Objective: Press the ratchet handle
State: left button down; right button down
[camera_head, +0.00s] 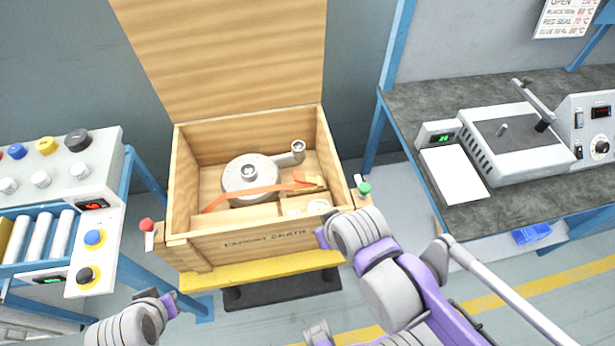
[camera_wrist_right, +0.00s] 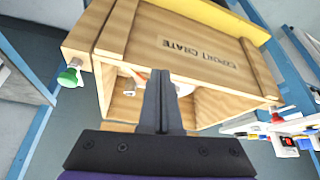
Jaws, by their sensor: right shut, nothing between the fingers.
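The ratchet handle (camera_head: 308,180) is orange and sits at the right end of an orange strap (camera_head: 245,193). The strap runs across a round grey blower (camera_head: 247,175) inside the open wooden crate (camera_head: 215,246). My right gripper (camera_wrist_right: 163,75) is shut and empty in the right wrist view, its fingers pointing at the crate's opening. In the head view my right wrist is over the crate's front right corner and its fingertips cannot be made out. The ratchet is not clear in the wrist view. My left gripper (camera_head: 160,303) is low, left of the crate's front, its fingers unclear.
The crate's lid (camera_head: 225,50) stands open at the back. A red-topped knob (camera_head: 147,226) and a green-topped knob (camera_head: 364,188) flank the crate. A control panel bench (camera_head: 60,165) stands left; a dark worktop (camera_head: 420,100) with a grey machine (camera_head: 515,140) stands right.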

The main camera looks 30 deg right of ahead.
jog(key=w+d+f+m+b, duration=0.1)
jog(key=w+d+b, duration=0.2)
jog(key=w, duration=0.7)
jog(key=w+d+f+m+g+y+b, duration=0.1)
jog(key=w+d+b, duration=0.2)
jog(key=w+d, duration=0.4)
jog(key=w, duration=0.4)
jog(key=shift+w+m+y+b, duration=0.3)
jog(key=shift+b, duration=0.1)
jog(key=shift+d, duration=0.1)
jog(key=b, duration=0.1)
send_near(299, 176)
jog(key=w+d+f, duration=0.2)
jog(key=a+f, duration=0.2)
jog(key=f, duration=0.1)
jog(key=shift+w+g+b, duration=0.2)
jog(key=shift+g+b, duration=0.1)
jog(key=shift+w+a+f, duration=0.1)
jog(key=shift+a+f, duration=0.2)
jog(key=shift+f, duration=0.05)
jog(key=shift+a, duration=0.1)
